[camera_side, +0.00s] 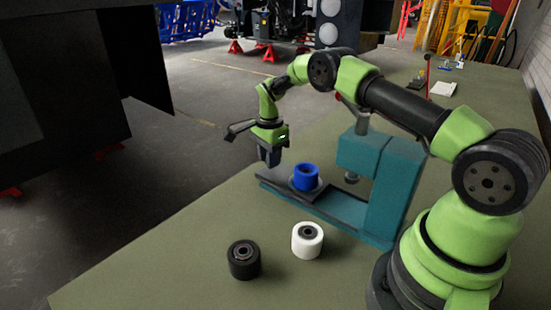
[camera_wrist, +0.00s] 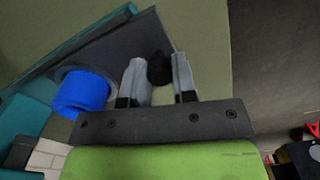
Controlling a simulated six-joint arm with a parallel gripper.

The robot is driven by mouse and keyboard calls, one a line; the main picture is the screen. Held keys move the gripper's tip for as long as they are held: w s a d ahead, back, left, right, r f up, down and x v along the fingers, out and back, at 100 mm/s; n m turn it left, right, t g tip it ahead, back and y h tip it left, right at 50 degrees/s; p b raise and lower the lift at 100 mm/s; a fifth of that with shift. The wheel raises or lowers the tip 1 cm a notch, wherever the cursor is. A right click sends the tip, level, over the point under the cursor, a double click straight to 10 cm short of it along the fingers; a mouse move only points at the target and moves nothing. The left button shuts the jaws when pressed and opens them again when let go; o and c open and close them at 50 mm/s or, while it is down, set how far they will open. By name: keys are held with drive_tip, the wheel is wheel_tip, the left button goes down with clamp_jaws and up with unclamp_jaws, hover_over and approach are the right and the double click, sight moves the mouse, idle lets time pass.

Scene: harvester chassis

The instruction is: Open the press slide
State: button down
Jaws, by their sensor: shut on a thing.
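The teal press (camera_side: 392,180) stands on the table. Its dark flat slide (camera_side: 279,190) sticks out to the left from under the ram (camera_side: 352,177). A blue roller (camera_side: 305,177) stands on the slide, clear of the ram; it also shows in the wrist view (camera_wrist: 81,93). In the wrist view, a black knob (camera_wrist: 160,70) at the end of the dark slide (camera_wrist: 120,52) sits between the fingers of my gripper (camera_wrist: 158,62). My gripper (camera_side: 270,158) is shut on this knob at the slide's outer end. In the side view the fingers hide the knob.
A white roller (camera_side: 307,239) and a black roller (camera_side: 244,260) stand on the green table (camera_side: 160,270) in front of the press. The table's left edge runs close by my gripper, with open floor (camera_side: 160,165) beyond.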

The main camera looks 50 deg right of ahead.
drive_tip(key=shift+d, duration=0.1)
drive_tip(key=c, duration=0.9)
unclamp_jaws()
wheel_tip(320, 180, up, 10)
drive_tip(key=shift+r, duration=0.1)
